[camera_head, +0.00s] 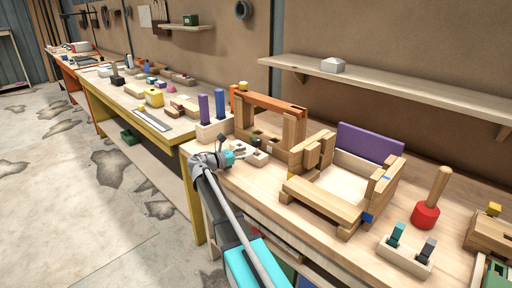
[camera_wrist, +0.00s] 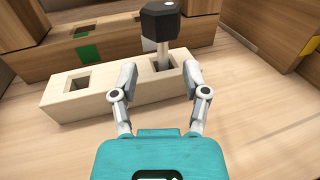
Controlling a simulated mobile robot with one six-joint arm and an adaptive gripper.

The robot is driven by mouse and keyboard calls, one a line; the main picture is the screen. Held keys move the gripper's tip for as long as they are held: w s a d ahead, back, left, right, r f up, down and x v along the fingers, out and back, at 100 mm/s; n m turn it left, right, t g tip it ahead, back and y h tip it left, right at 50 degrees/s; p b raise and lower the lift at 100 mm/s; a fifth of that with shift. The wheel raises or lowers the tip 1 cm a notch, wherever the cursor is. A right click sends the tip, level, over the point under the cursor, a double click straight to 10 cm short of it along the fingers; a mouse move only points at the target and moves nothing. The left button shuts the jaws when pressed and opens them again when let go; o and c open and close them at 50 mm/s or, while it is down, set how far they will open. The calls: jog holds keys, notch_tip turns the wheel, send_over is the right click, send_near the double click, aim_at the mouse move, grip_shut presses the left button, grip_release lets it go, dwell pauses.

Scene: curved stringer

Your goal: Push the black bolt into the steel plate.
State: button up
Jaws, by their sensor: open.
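A bolt with a black faceted head (camera_wrist: 161,18) and a pale shaft (camera_wrist: 163,52) stands upright in one square hole of a light wooden block (camera_wrist: 110,98). The block's other square hole is empty. My gripper (camera_wrist: 158,66) is open, with one finger on each side of the bolt's shaft near the block's top, apparently not touching it. In the head view my gripper (camera_head: 241,152) is beside the block (camera_head: 258,158) at the bench's left end. I cannot pick out a steel plate for certain in either view.
A wooden frame with an orange top bar (camera_head: 268,101) stands just behind the block. A wooden box assembly with a purple panel (camera_head: 368,142) is to the right. A red mallet (camera_head: 426,216) and a block with teal and grey pegs (camera_head: 404,256) stand farther right.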

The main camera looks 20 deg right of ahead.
aim_at(257, 149)
jog(key=shift+d, duration=0.2)
jog(key=shift+w+d, duration=0.1)
jog(key=shift+d, duration=2.4)
grip_shut()
